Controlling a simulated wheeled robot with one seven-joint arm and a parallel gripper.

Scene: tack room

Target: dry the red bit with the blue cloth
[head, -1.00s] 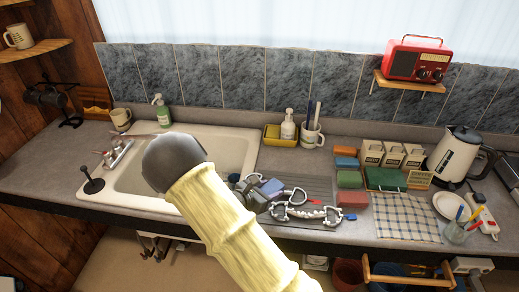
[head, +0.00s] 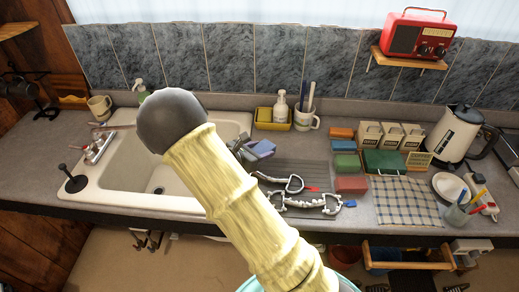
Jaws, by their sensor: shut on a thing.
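My gripper (head: 246,152) is shut on a small folded blue-violet piece (head: 263,147) that looks like the blue cloth. It holds the piece by the sink's right rim, behind and left of the bits, apparently above the counter. Two metal bits lie on the ribbed drainboard (head: 322,172). The rear one (head: 293,184) has a red mark by its right end and seems to be the red bit. The front bit (head: 305,203) lies just nearer. My arm hides part of the sink and the drainboard's left side; wetness cannot be seen.
The white sink (head: 115,185) lies left, with its tap (head: 97,148). Right of the drainboard are coloured blocks, including a green one (head: 346,163) and a red one (head: 350,185), and a checked cloth (head: 407,203). A yellow caddy (head: 272,125) and mug (head: 306,121) stand behind.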

